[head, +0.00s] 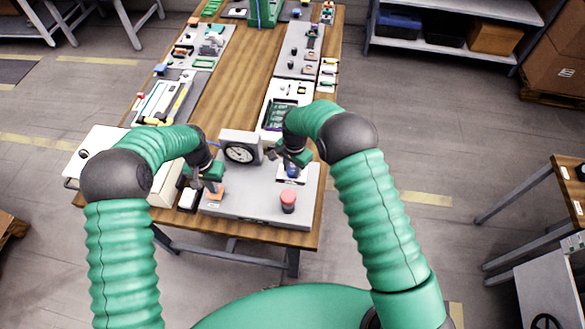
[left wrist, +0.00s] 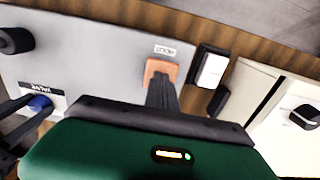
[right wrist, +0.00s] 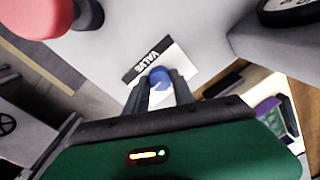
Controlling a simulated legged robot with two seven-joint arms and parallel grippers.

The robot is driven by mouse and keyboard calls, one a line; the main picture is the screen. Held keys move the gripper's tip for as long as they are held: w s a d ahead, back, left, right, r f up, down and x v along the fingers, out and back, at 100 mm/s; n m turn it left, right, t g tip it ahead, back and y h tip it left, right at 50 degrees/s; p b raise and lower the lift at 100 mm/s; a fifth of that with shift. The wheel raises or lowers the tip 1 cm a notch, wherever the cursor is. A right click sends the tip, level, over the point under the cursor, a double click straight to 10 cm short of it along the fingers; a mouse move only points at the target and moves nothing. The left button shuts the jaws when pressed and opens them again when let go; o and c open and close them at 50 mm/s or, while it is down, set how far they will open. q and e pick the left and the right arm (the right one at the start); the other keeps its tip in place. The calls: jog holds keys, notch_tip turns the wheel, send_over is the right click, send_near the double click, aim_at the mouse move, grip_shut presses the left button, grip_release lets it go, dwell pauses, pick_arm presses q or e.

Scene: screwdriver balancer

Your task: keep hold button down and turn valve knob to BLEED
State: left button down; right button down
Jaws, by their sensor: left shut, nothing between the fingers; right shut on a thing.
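The orange hold button (head: 216,196) sits on the left part of the grey panel. It also shows in the left wrist view (left wrist: 160,67) beside a HOLD label. My left gripper (head: 213,188) is shut and empty, with its fingertips at the button, overlapping its edge; how far the button is pressed cannot be told. The blue valve knob (head: 291,173) is on a white plate marked VALVE. My right gripper (right wrist: 160,84) is shut on the knob (right wrist: 159,76), one finger on each side. A pale mark shows on the knob; no BLEED marking is legible.
The grey panel (head: 245,206) carries a round gauge (head: 240,148) behind and a red mushroom button (head: 288,200) at front right, close to my right gripper. A white switch (left wrist: 211,70) is beside the panel's left side. Trays of parts line the table behind.

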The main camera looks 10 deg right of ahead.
jog(key=n, duration=0.4)
jog(key=shift+w, duration=0.1)
jog(key=n, duration=0.4)
jog(key=shift+n, duration=0.3)
jog(key=n, duration=0.4)
jog(key=shift+g, duration=0.3)
jog(key=shift+n, duration=2.1)
pick_arm(q)
jog(key=shift+a, duration=0.1)
pick_arm(e)
jog(key=c, duration=1.1)
grip_release()
